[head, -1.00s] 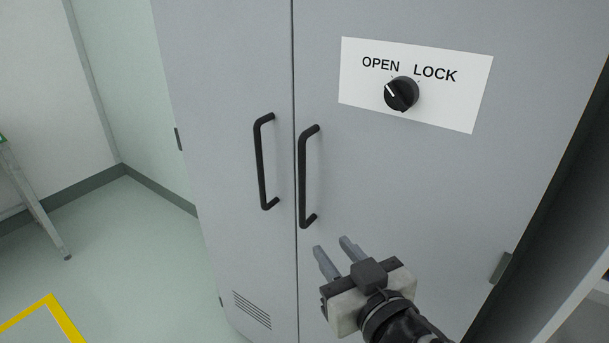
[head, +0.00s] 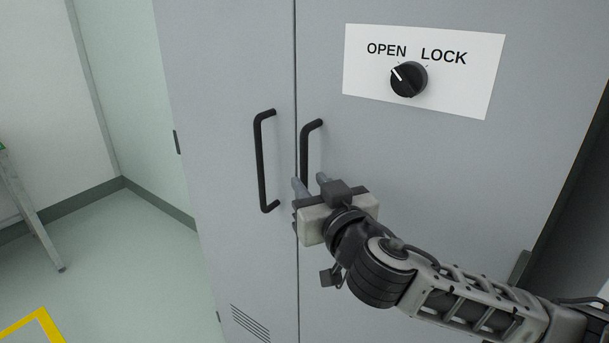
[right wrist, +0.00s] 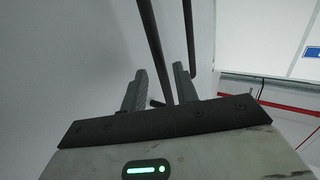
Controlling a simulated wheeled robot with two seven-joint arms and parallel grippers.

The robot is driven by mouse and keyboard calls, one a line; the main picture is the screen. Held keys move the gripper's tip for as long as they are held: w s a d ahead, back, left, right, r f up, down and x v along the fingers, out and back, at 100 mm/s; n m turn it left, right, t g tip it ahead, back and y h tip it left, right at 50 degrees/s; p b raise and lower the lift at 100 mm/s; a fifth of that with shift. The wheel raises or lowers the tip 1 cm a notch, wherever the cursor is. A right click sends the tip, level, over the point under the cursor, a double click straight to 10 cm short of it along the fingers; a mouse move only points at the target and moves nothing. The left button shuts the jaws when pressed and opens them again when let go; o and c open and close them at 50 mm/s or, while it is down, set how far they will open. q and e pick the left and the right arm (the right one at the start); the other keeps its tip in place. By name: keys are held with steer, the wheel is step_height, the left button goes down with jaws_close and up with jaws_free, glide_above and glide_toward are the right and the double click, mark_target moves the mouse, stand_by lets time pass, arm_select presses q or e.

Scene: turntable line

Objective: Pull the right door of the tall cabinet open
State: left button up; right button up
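The tall grey cabinet's right door (head: 430,180) is closed flush with the left door (head: 225,90). Its black bar handle (head: 305,145) stands near the seam, its lower part hidden behind my right gripper (head: 310,184). In the right wrist view the handle bar (right wrist: 154,45) runs between the two fingers of my right gripper (right wrist: 158,88). The fingers are apart, with a visible gap on the left of the bar. The left door's handle (head: 261,160) is just left of my gripper. The black knob (head: 408,79) points toward OPEN. My left gripper is out of view.
A white label plate (head: 470,85) surrounds the knob. The floor (head: 120,250) left of the cabinet is clear, with a yellow marking (head: 40,322). A grey table leg (head: 35,215) stands at the far left.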

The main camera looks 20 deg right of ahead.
mark_target(306, 179)
steer(key=w, duration=0.2)
steer(key=shift+w+a, duration=0.1)
steer(key=shift+w, duration=0.7)
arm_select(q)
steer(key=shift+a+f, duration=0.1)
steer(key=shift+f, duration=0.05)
